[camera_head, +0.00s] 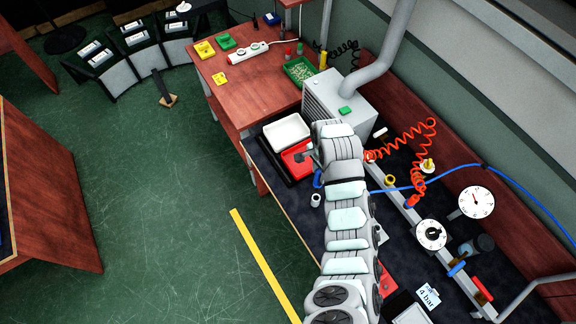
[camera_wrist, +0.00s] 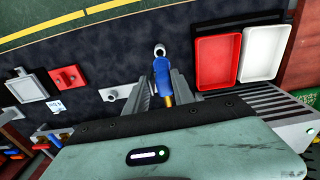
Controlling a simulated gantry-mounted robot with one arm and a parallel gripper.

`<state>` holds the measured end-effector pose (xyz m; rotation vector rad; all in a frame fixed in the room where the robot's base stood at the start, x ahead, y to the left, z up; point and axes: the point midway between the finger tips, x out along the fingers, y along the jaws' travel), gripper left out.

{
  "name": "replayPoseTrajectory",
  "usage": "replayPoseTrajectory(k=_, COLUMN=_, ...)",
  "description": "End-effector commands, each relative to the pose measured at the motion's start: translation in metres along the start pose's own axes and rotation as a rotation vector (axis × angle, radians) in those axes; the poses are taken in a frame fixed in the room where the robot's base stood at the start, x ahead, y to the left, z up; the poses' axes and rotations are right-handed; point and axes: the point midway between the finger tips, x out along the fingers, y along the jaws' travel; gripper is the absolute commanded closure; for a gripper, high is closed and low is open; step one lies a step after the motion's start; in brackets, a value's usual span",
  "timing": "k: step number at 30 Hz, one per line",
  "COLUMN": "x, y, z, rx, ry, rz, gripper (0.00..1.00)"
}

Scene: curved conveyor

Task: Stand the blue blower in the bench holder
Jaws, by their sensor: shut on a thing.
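The blue blower (camera_wrist: 161,66) stands out between the two grey fingers of my gripper (camera_wrist: 163,84) in the wrist view, with an orange-yellow part at its near end and a pale round part at its far end. My gripper is shut on it. In the head view only a small bit of the blower (camera_head: 318,180) shows beside my gripper (camera_head: 313,164); my arm hides the rest.
A red tray (camera_wrist: 219,61) and a white tray (camera_wrist: 262,53) lie right of the blower in the wrist view. A grey vented box (camera_head: 350,104) stands behind them. A coiled orange hose (camera_head: 409,138) and a blue hose (camera_head: 440,176) lie right of my arm. Bare bench shows around the blower.

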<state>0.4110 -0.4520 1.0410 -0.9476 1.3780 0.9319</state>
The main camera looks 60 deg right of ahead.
Motion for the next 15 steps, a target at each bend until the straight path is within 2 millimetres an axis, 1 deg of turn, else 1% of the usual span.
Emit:
replayPoseTrajectory(k=1, x=0.0021, y=0.0045, z=-0.0051, rx=0.020, ry=-0.002, rz=0.002, gripper=0.94)
replayPoseTrajectory(k=3, x=0.0036, y=0.0069, z=-0.0078, rx=0.033, ry=-0.003, rz=0.003, gripper=0.94)
replayPoseTrajectory(k=15, x=0.0031, y=0.0067, z=-0.0075, rx=0.034, ry=-0.003, rz=0.002, gripper=0.94)
